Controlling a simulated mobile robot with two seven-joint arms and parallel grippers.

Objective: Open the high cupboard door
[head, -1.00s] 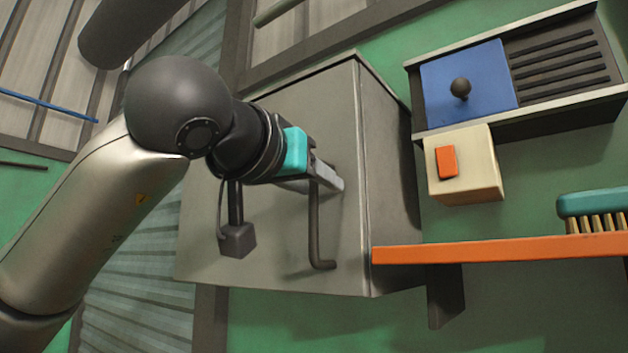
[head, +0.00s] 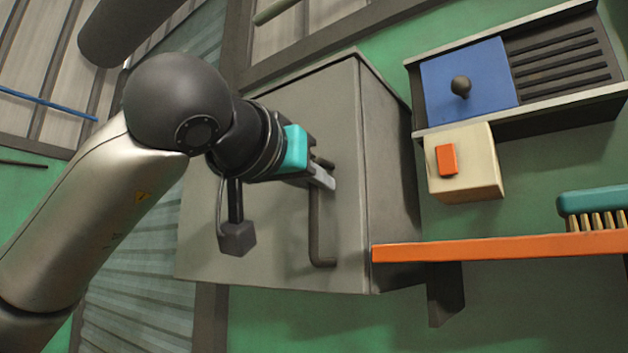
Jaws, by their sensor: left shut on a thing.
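The high cupboard (head: 392,190) is a grey box on the green wall, in the middle of the head view. Its door (head: 285,255) faces me and looks shut. A dark bar handle (head: 316,235) runs up and down near the door's right edge. My left gripper (head: 328,178) reaches in from the left and is shut on the handle's upper part. My right gripper is not in view.
An orange shelf (head: 500,250) juts out right of the cupboard, with a teal brush (head: 595,208) on it. Above it are a cream box with an orange button (head: 465,180) and a blue sliding panel (head: 450,95) with a black knob. Bare green wall lies below.

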